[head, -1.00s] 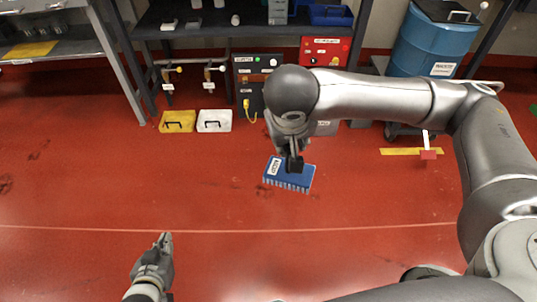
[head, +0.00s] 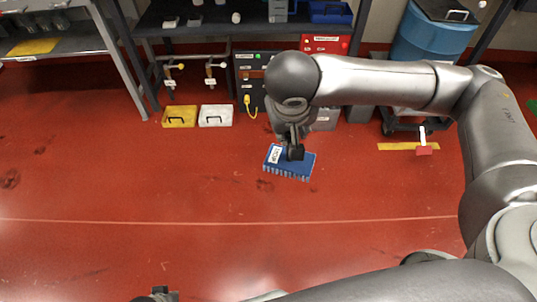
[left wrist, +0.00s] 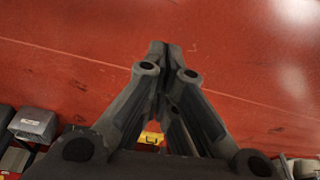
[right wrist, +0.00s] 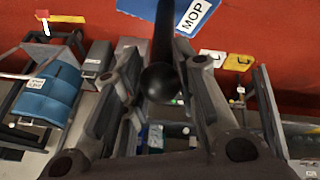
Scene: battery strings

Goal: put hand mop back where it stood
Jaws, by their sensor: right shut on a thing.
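In the right wrist view the label reads MOP (right wrist: 195,15), and the black handle with a round knob (right wrist: 162,82) stands between the fingers. I cannot tell how far the mop is above the floor. My left gripper (head: 158,294) barely shows at the bottom edge; in the left wrist view its fingertips (left wrist: 160,50) meet with nothing between them.
A yellow strip (head: 395,146) lies on the floor at right, by a small red-and-white thing (head: 424,148) and a blue drum (head: 430,35). A yellow case (head: 179,117) and a white case (head: 215,116) stand below the back shelf. The floor in front is clear.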

